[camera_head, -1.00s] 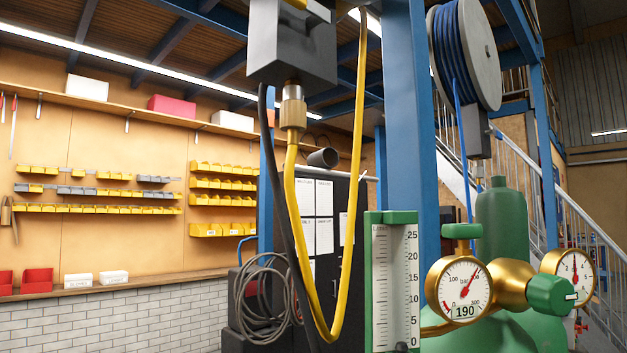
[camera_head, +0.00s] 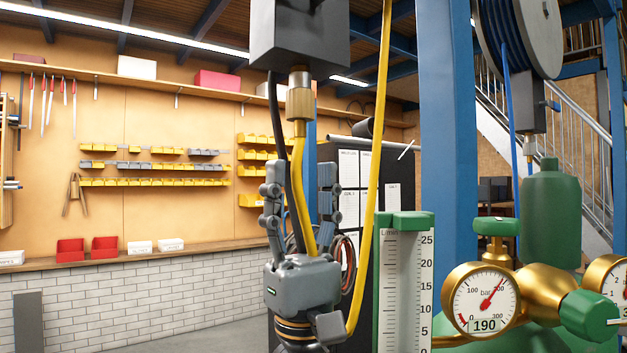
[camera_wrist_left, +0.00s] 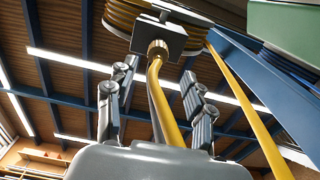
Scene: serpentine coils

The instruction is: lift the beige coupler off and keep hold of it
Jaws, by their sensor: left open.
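The beige coupler (camera_head: 300,103) is a tan, brass-like fitting under a dark grey block (camera_head: 300,42). A yellow hose (camera_head: 300,185) runs down from it. In the left wrist view the coupler (camera_wrist_left: 157,48) sits beyond my fingertips, at the block's underside. My left gripper (camera_head: 299,178) is open and points up below the coupler, apart from it. Its fingers (camera_wrist_left: 152,100) stand on either side of the yellow hose and a black cable, with no visible grip on either. My right gripper is not in view.
A blue post (camera_head: 447,120) stands right of the hose. A green-framed flow gauge (camera_head: 407,280), a pressure gauge (camera_head: 482,300) and a green cylinder (camera_head: 552,215) are at the right. The yellow hose loops up again right of my gripper. The back wall holds yellow bins (camera_head: 155,182).

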